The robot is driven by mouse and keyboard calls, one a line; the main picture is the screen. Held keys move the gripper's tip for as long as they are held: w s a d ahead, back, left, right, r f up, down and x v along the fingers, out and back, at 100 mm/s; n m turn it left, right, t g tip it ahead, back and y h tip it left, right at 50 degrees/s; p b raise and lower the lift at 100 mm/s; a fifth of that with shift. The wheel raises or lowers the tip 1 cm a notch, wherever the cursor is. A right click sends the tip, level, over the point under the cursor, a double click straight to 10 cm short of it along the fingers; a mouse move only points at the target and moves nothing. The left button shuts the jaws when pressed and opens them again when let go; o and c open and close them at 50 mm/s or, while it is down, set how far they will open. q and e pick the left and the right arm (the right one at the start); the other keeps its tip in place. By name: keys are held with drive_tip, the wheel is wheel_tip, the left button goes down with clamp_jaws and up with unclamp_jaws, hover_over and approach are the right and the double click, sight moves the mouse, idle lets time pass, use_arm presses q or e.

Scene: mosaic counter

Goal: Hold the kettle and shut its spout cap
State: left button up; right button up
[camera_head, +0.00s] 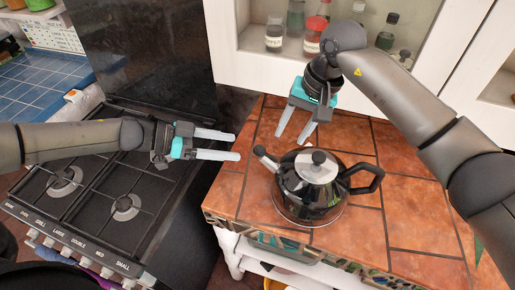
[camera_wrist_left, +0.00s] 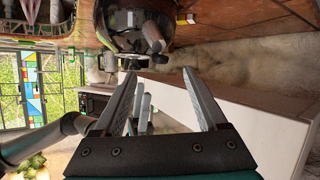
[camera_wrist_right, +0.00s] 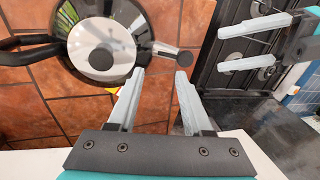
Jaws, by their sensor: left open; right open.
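A black kettle with a silver top and dark knob (camera_head: 318,178) stands upright on the tiled counter, its handle (camera_head: 366,179) to the right. Its spout points left, with a dark cap (camera_head: 259,151) at the tip; I cannot tell whether the cap is open. My left gripper (camera_head: 238,146) is open and empty, left of the spout and apart from it. My right gripper (camera_head: 294,140) is open and empty, pointing down behind the kettle. In the right wrist view the spout cap (camera_wrist_right: 185,58) lies just beyond its fingertips. The kettle (camera_wrist_left: 135,25) also shows in the left wrist view.
A black gas stove (camera_head: 100,190) is on the left, below my left arm. A white cabinet (camera_head: 420,60) with bottles and jars stands behind the counter. The terracotta-tiled counter (camera_head: 415,215) is clear to the right of the kettle; its front edge is close to the kettle.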

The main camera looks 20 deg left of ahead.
sight(259, 148)
use_arm(q)
drive_tip(key=x, duration=0.9)
drive_tip(key=shift+s+a, duration=0.1)
clamp_jaws()
idle(0.4)
idle(0.8)
